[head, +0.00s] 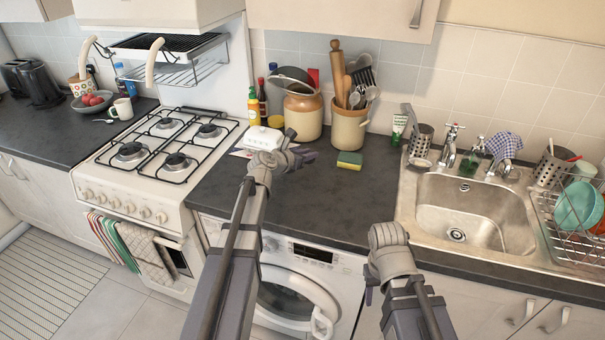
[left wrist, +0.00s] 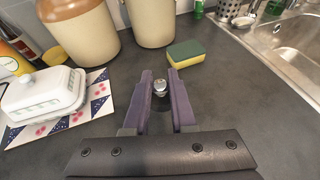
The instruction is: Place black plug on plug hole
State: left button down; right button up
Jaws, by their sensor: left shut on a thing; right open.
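My left gripper (head: 303,155) is over the dark counter, left of the sink. In the left wrist view its purple fingers (left wrist: 160,90) are shut on a small piece with a shiny silver knob, which appears to be the black plug (left wrist: 160,87). Little of its dark part shows. In the head view I cannot make the plug out at the gripper. The plug hole (head: 456,235) is a round metal drain in the floor of the steel sink basin, uncovered. My right gripper (head: 370,292) is open in front of the counter edge, its fingers mostly hidden by its wrist.
A yellow-green sponge (head: 349,160) lies on the counter close to my left gripper. Behind stand two jars (head: 348,128) and a white butter dish (head: 263,138). Taps (head: 449,150) rise behind the sink, and a dish rack (head: 573,225) stands right of it. The basin is empty.

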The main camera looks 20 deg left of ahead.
pick_arm(q)
jog(key=b, duration=0.6)
send_over(308, 184)
notch_tip(308, 184, down, 6)
jog(key=shift+a+f, duration=0.1)
notch_tip(308, 184, down, 4)
jog(key=b, duration=0.3)
jog(key=shift+r, duration=0.2)
